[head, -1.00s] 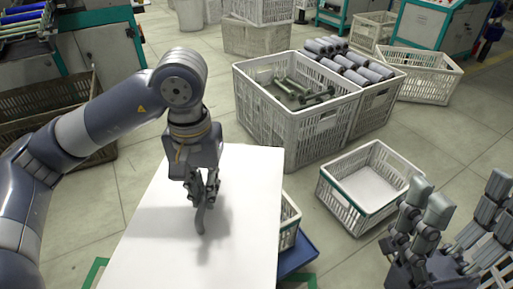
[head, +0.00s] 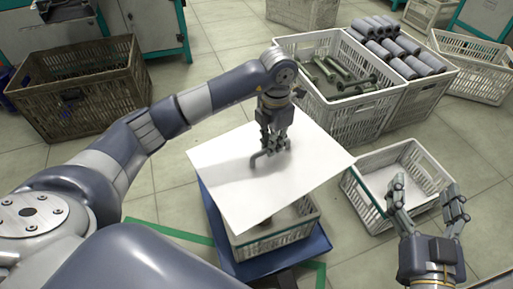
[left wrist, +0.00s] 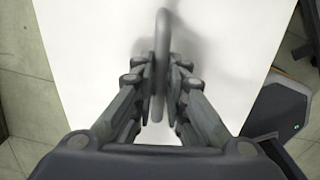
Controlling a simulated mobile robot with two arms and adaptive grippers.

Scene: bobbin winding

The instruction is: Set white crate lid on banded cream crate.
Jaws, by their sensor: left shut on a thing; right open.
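The white crate lid (head: 220,165) is a flat white sheet with a grey loop handle (head: 257,160). My left gripper (head: 272,145) is shut on this handle; the left wrist view shows the handle (left wrist: 161,50) between the fingers. The lid hangs above a cream crate (head: 275,240) on a blue base and hides most of it. The lid is turned relative to that crate and overhangs it. Another cream crate (head: 418,205), with a teal band, stands open at the right. My right gripper (head: 425,192) is open and empty in front of it.
A large white crate (head: 345,115) with green bobbins stands behind, beside a crate of grey rolls (head: 395,50). A brown crate (head: 80,90) is at the back left. The blue base (head: 275,262) has green floor marking around it. Tiled floor is clear at left.

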